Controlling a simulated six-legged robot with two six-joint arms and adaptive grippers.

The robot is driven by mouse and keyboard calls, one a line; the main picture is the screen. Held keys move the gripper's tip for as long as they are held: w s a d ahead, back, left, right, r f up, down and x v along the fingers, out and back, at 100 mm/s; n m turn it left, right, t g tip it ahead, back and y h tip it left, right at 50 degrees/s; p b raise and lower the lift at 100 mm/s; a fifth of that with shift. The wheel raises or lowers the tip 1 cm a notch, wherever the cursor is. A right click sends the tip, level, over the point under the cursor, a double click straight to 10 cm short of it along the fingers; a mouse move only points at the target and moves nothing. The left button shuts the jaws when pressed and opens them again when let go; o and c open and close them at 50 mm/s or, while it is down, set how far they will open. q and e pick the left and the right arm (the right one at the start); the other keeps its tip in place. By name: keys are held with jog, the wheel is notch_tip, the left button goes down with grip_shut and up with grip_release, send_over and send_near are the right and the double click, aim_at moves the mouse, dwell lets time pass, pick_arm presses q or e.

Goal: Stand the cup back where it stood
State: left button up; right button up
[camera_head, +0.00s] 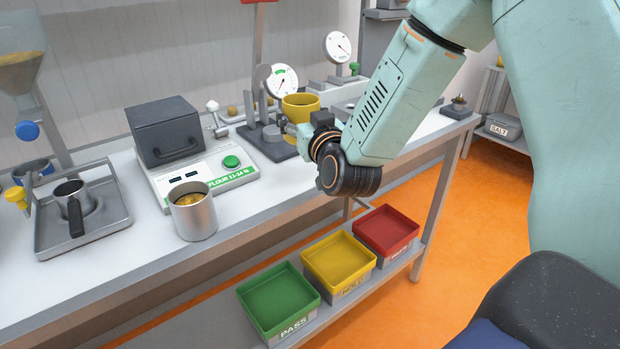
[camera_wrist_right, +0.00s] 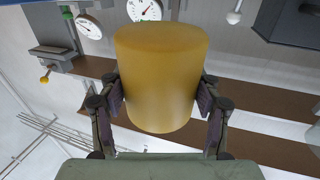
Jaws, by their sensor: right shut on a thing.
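A yellow cup (camera_head: 299,106) is in my right gripper (camera_head: 290,124), above the back part of the bench, near a dial gauge (camera_head: 283,82) on a dark base. In the right wrist view the yellow cup (camera_wrist_right: 160,80) fills the middle. The two fingers of my right gripper (camera_wrist_right: 160,97) press on its opposite sides. In the head view the gripper and wrist cover the cup's lower part, so I cannot tell whether it touches anything below. My left gripper is not in view.
A metal cup (camera_head: 195,217) with grainy contents stands at the bench's front edge. Behind it is a tester (camera_head: 168,132) with a green button. A tray (camera_head: 108,219) with a small handled pot is at left. Green, yellow and red bins (camera_head: 386,232) sit on the lower shelf.

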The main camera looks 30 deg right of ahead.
jog(key=shift+s+d+f+m+h, duration=0.1)
jog(key=shift+d+f+m+h, duration=0.15)
jog(key=shift+d+h, duration=0.35)
jog(key=shift+d+f, duration=0.2)
jog(key=shift+d, duration=0.05)
notch_tip(320, 180, down, 5)
jog(key=shift+s+a+f+b, duration=0.1)
jog(key=shift+s+b, duration=0.05)
jog(key=shift+b, duration=0.7)
jog(key=shift+f+m, duration=0.25)
jog(key=shift+f, duration=0.35)
notch_tip(320, 180, down, 3)
jog(key=shift+s+a+r+b, duration=0.1)
jog(key=shift+r+b, duration=0.05)
jog(key=shift+b, duration=0.4)
jog(key=shift+w+d+f, duration=0.2)
jog(key=shift+w+f, duration=0.05)
jog(key=shift+s+a+f, duration=0.1)
jog(key=shift+s, duration=0.1)
jog(key=o, duration=0.9)
jog(key=shift+c, duration=0.2)
jog(key=o, duration=0.4)
jog(key=shift+w+f, duration=0.1)
jog(key=shift+w, duration=0.05)
jog(key=shift+r, duration=0.25)
